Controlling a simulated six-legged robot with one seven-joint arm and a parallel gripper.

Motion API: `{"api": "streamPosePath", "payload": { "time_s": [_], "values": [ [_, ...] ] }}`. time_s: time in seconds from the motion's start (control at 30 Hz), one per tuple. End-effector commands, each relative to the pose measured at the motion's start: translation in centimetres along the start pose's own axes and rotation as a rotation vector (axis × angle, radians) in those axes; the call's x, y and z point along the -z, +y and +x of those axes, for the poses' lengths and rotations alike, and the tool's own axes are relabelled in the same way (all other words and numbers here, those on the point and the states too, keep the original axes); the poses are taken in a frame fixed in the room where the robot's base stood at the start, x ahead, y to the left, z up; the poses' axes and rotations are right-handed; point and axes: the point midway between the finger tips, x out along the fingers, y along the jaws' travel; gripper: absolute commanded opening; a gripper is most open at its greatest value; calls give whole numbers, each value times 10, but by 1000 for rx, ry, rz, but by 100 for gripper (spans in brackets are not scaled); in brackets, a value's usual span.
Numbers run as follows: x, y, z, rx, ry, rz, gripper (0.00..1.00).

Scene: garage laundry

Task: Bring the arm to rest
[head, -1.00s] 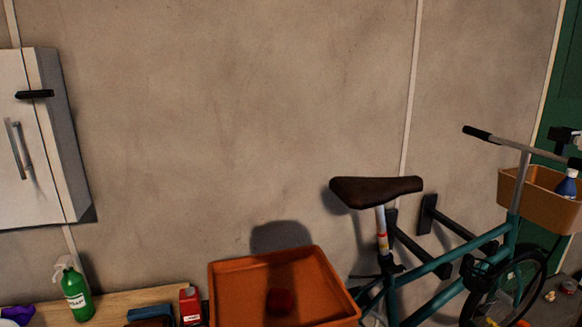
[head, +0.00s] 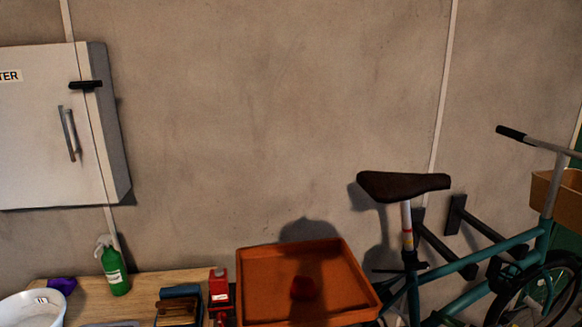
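Neither my arm nor my gripper shows in the head view. A dark shadow falls on the wall behind an orange tray (head: 356,301), and I cannot tell what casts it.
A wooden bench (head: 140,293) carries a green spray bottle (head: 115,272), a red container (head: 218,287), a purple item (head: 62,285) and a white bowl (head: 32,309). A white cabinet (head: 45,130) hangs at left. A teal bicycle (head: 470,263) stands at right. The wall between is bare.

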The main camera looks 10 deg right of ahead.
Motion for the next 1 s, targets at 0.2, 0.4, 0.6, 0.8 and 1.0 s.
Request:
{"api": "streamPosePath", "payload": {
  "time_s": [0.2,0.4,0.6,0.8,1.0],
  "values": [
    [-38,82,36,-388,106,-354,80],
    [-60,157,35,-772,210,-848,80],
    [-78,190,17,-1051,282,-1410,80],
    [-110,193,2,-1184,328,-1992,80],
    [-134,188,-3,-1197,355,-2314,80]
  ]
}}
